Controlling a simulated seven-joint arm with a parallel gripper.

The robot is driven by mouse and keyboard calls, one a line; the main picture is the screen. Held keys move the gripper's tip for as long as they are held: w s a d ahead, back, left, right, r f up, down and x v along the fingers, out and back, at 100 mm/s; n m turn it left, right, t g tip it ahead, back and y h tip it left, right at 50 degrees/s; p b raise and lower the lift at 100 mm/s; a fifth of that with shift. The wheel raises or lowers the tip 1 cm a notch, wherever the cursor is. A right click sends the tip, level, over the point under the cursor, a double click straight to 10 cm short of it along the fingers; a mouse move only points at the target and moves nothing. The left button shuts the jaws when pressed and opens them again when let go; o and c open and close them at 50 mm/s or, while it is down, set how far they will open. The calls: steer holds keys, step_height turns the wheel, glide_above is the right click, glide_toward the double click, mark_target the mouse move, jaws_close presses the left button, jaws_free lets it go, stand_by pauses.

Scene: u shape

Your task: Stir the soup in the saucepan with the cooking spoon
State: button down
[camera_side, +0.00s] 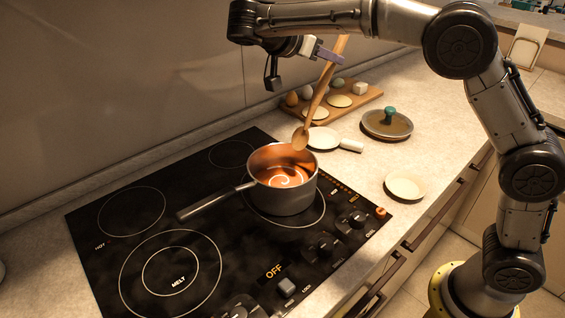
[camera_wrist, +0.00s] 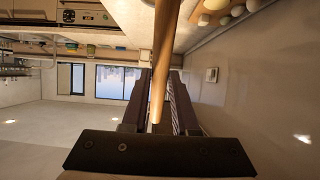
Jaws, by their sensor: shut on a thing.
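The saucepan (camera_side: 283,201) stands on the right rear part of the black cooktop, its handle pointing to the lower left. Orange soup (camera_side: 284,177) with a pale swirl fills part of it. My gripper (camera_side: 328,52) is shut on the wooden cooking spoon (camera_side: 318,97) near the top of its handle. The spoon hangs down, tilted, with its bowl low at the saucepan's far right rim. The bowl appears above the soup; whether it touches the rim I cannot tell. In the wrist view the spoon's handle (camera_wrist: 163,60) runs between the two dark fingers.
A wooden board (camera_side: 362,103) with eggs and other round items lies behind. A white dish with a handle (camera_side: 322,138), a lid (camera_side: 387,124) and a pale plate (camera_side: 405,186) lie right of the cooktop (camera_side: 100,235). Control knobs (camera_side: 322,247) line its front edge.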

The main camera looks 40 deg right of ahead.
stand_by(0.3)
steer(key=shift+r, duration=2.5)
